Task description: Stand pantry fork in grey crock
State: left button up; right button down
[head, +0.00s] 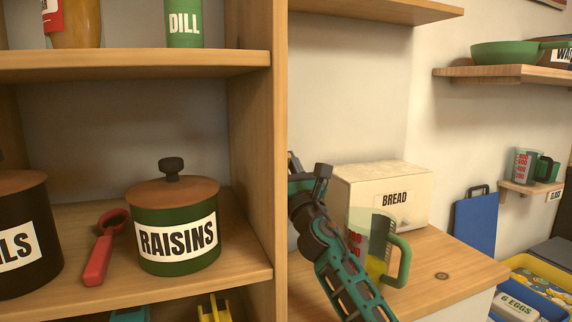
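Neither a pantry fork nor a grey crock can be made out in the head view. My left gripper is out of view.
A shelf holds a green raisins pot (175,222), a red-handled scoop (102,250) and a dark canister (25,215). A bread box (385,190) and green-handled measuring jug (400,262) stand on the counter (455,272). A blue board (475,222) stands behind.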

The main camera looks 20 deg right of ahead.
jog(key=c, duration=1.2)
grip_release()
jog(key=shift+o, duration=1.4)
jog(key=v, duration=1.3)
